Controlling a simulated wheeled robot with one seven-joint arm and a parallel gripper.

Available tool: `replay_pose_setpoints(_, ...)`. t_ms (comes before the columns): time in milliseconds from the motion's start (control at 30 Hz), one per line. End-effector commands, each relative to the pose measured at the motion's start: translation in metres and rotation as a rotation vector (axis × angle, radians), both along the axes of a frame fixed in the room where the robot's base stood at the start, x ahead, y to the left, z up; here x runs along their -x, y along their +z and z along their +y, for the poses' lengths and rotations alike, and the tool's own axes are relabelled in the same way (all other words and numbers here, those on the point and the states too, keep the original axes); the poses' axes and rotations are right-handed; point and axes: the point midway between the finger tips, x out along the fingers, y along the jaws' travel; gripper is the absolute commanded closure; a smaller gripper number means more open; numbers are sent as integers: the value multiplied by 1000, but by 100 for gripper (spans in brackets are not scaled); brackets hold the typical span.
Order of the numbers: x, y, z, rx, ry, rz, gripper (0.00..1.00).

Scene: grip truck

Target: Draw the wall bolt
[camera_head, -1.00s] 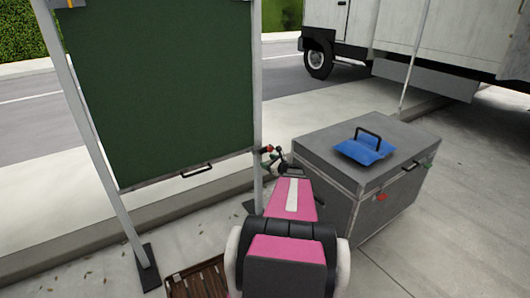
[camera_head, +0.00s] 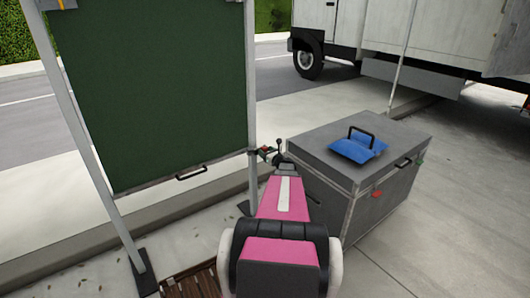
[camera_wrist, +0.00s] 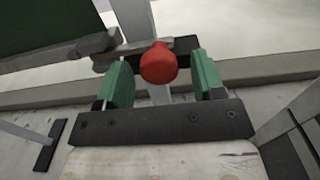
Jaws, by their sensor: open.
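The bolt's round red knob (camera_wrist: 158,63) is in the middle of the wrist view, in front of a dark metal bar (camera_wrist: 184,47) by the grey post (camera_wrist: 141,20). My gripper (camera_wrist: 160,80) has its two green fingers apart, one on each side of the knob, with gaps visible on both sides. In the head view, my gripper (camera_head: 275,154) is at the right post (camera_head: 252,100) of the green panel (camera_head: 160,90), near its lower right corner. The red knob is small there and hard to separate from the gripper.
A grey case (camera_head: 330,190) with a blue pad (camera_head: 358,150) on top stands close to the right of my arm. A white truck (camera_head: 440,40) is behind. Open pavement lies at the lower right.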

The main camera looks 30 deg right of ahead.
Motion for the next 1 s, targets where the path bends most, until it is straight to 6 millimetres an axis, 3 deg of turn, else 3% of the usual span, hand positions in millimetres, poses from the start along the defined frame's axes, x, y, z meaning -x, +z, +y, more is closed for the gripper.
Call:
replay_pose_setpoints(133,-12,0,1,0,1,0,37)
replay_pose_setpoints(467,-14,0,1,0,0,0,37)
replay_pose_setpoints(667,-14,0,1,0,0,0,99)
replay_pose_setpoints(833,-15,0,-4,1,0,0,100)
replay_pose_setpoints(1000,-18,-1,-33,1,-3,-1,100)
